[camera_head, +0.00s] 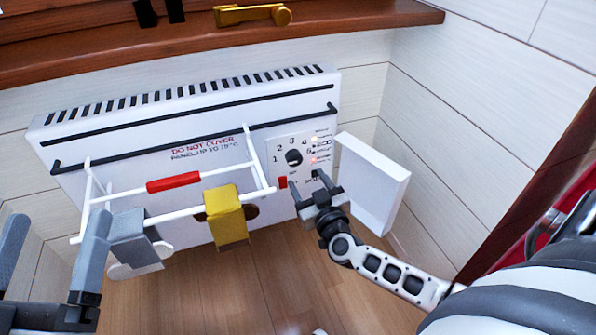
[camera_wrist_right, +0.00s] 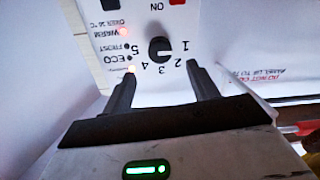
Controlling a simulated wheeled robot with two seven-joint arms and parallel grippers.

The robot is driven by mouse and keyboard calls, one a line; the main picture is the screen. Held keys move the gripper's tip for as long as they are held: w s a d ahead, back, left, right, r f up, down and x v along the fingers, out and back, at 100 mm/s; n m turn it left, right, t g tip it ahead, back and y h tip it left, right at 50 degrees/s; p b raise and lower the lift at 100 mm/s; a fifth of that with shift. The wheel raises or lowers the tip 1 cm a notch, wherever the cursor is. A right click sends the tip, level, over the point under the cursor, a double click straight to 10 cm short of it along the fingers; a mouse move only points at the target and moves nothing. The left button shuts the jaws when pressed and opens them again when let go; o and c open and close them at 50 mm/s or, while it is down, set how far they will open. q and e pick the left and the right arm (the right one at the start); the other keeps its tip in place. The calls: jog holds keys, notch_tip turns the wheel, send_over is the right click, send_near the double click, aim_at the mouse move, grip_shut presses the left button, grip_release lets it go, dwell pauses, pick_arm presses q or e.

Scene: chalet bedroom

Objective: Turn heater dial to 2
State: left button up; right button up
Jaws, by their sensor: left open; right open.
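The heater (camera_head: 110,125) is a white panel under the wooden sill. Its control panel holds a black round dial (camera_head: 293,157) ringed by numbers 1 to 5; the dial also shows upside down in the right wrist view (camera_wrist_right: 160,49). Which number it points at is too small to tell. My right gripper (camera_head: 306,180) is open just in front of and below the dial. In the wrist view its fingers (camera_wrist_right: 161,72) stand apart on either side below the dial, with nothing between them. My left gripper (camera_head: 55,220) is open and empty at the far left, away from the dial.
A white cover flap (camera_head: 375,180) hangs open right of the controls. A red switch (camera_head: 283,182) sits below the dial.

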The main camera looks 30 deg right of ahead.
aim_at(296, 162)
jog(key=b+x, duration=0.2)
jog(key=x, duration=0.4)
jog(key=shift+f, duration=0.1)
pick_arm(q)
jog(key=shift+s+d+r+m+t+h, duration=0.1)
jog(key=shift+s+r+m+h, duration=0.2)
jog(key=shift+r+m+h, duration=0.75)
jog(key=shift+s+r+m+t+h, duration=0.1)
jog(key=shift+s+r+m+h, duration=0.2)
jog(key=shift+r+m+h, duration=0.75)
jog(key=shift+s+d+r+m+t+h, duration=0.1)
jog(key=shift+s+r+m+h, duration=0.35)
jog(key=shift+m, duration=1.05)
pick_arm(e)
jog(key=shift+w+d, duration=0.1)
jog(key=shift+w, duration=0.4)
pick_arm(q)
jog(key=shift+w+h, duration=0.15)
jog(key=shift+h, duration=0.1)
jog(key=shift+a, duration=0.1)
pick_arm(e)
jog(key=c, duration=1)
